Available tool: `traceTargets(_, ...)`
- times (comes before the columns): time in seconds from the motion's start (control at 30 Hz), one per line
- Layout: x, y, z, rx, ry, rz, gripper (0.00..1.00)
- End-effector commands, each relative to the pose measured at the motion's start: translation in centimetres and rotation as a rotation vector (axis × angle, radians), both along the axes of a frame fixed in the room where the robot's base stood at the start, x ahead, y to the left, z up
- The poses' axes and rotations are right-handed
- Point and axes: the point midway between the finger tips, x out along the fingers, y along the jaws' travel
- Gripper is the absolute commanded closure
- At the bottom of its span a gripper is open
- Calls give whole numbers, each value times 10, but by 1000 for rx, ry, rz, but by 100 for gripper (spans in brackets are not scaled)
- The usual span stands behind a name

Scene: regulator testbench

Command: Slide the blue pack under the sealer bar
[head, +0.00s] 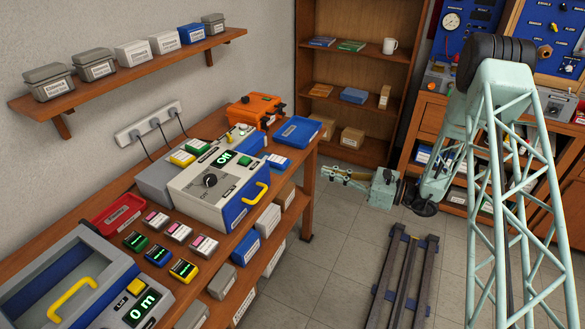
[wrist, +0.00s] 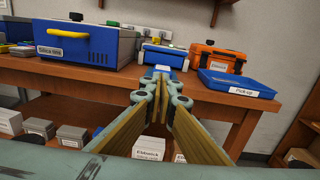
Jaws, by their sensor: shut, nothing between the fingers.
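A small blue pack with a white label (head: 275,162) lies near the front edge of the wooden bench. In the wrist view what seems to be this pack (wrist: 163,69) shows just beyond the fingertips, partly hidden by them. Behind it stands a small blue and white device (wrist: 165,56), probably the sealer; it also shows in the head view (head: 249,144). I cannot make out its bar clearly. My gripper (head: 326,173) is off the bench's right end in the head view, apart from the pack. In the wrist view my gripper (wrist: 160,84) is shut and empty, its fingers converging.
A blue tray (head: 297,131) labelled "Pick up" and an orange case (head: 255,110) are right of and behind the device. A large blue-fronted unit with a yellow handle (wrist: 84,44) stands to the left. Boxes fill the lower shelf. The floor beside the bench is open.

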Motion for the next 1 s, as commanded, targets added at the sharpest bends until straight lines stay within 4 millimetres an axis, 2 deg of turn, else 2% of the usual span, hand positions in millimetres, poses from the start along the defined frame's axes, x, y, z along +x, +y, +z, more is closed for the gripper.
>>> traceTargets(0.1,5,-5,-14,14,11,-24,100)
traceTargets(0.23,8,-7,-20,21,17,-36,100)
traceTargets(0.73,9,-6,-21,21,18,-38,100)
traceTargets(1.0,14,6,-21,21,17,-38,100)
